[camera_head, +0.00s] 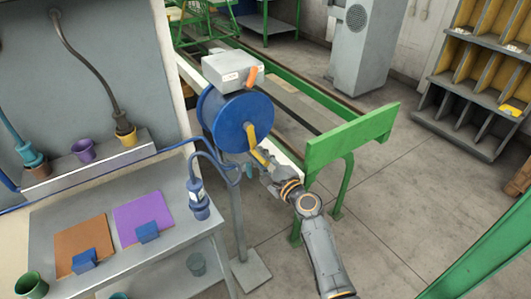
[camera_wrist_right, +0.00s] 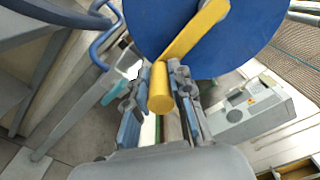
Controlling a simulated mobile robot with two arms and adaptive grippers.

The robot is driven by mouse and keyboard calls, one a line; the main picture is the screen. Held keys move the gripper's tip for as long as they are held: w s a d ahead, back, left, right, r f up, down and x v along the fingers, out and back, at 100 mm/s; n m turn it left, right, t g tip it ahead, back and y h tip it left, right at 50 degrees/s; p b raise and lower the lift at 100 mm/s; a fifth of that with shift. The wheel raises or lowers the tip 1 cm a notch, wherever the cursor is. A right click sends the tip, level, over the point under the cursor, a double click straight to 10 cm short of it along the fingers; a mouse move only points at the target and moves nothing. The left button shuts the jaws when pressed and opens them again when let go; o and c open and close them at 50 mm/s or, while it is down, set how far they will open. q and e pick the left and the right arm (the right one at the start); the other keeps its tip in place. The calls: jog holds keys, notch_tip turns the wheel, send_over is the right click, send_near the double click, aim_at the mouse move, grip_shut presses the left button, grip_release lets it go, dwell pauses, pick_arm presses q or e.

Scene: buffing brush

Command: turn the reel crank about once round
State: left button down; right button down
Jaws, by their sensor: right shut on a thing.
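The blue reel (camera_head: 238,118) stands on a grey post in the middle of the head view; its blue disc (camera_wrist_right: 195,40) fills the top of the right wrist view. The yellow crank arm (camera_head: 254,141) runs from the reel's hub down to the lower right. Its yellow handle (camera_wrist_right: 161,92) points toward the wrist camera. My right gripper (camera_head: 270,171) is shut on the handle; in the wrist view the two fingers (camera_wrist_right: 160,105) lie on either side of it. My left gripper is not in view.
A grey box with an orange lever (camera_head: 252,72) sits above the reel. A blue cable (camera_head: 110,162) runs left from the reel. The grey bench (camera_head: 175,270) holds orange and purple mats. A green frame (camera_head: 352,137) stands close right of my right arm.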

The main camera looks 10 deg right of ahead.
jog(key=shift+s+a+f+m, duration=0.1)
jog(key=shift+a+m, duration=0.25)
jog(key=shift+m, duration=0.05)
dwell(0.4)
jog(key=c, duration=1.2)
grip_release()
jog(key=shift+o, duration=0.2)
jog(key=v, duration=1.2)
